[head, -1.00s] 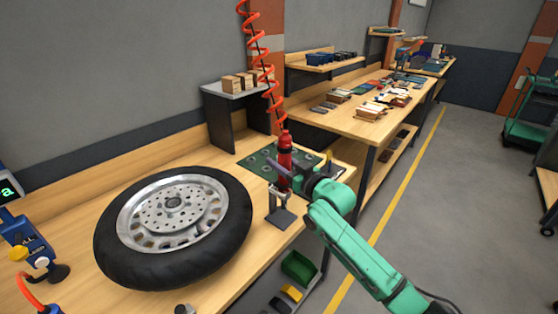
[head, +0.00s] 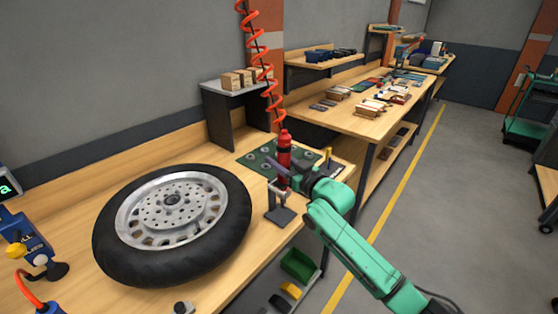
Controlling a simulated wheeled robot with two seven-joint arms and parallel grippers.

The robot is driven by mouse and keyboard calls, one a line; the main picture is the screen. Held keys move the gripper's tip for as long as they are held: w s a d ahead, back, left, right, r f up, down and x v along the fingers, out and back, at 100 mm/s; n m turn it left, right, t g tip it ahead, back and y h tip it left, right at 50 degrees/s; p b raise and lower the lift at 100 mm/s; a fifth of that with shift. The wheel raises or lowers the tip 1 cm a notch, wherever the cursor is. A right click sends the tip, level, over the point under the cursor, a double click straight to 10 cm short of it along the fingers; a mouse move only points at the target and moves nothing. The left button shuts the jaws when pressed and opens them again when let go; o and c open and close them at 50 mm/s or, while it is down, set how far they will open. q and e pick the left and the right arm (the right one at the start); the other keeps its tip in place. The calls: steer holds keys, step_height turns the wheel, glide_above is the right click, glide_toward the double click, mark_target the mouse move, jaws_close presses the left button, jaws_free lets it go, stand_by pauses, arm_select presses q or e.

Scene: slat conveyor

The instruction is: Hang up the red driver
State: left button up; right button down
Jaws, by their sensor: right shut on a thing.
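The red driver (head: 284,152) hangs upright from the orange coiled cord (head: 270,70) above the right end of the near bench. My right gripper (head: 285,174) is shut on its lower part, reaching in from the right. Just below and left of the driver stands a small grey stand (head: 279,212) with an upright post and a flat base; whether the driver touches it, I cannot tell. My left gripper is not in view.
A wheel with a black tyre (head: 235,225) fills the middle of the bench. A green mat with round parts (head: 258,158) lies behind the driver. A grey shelf with wooden blocks (head: 222,90) stands at the back. Green and yellow bins (head: 298,264) sit below the bench edge.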

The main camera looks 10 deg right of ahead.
steer(key=shift+f, duration=0.2)
stand_by(0.6)
steer(key=shift+c, duration=1.6)
jaws_free()
steer(key=b+v, duration=0.4)
steer(key=v, duration=1)
steer(key=shift+s, duration=0.3)
steer(key=shift+d+f, duration=0.1)
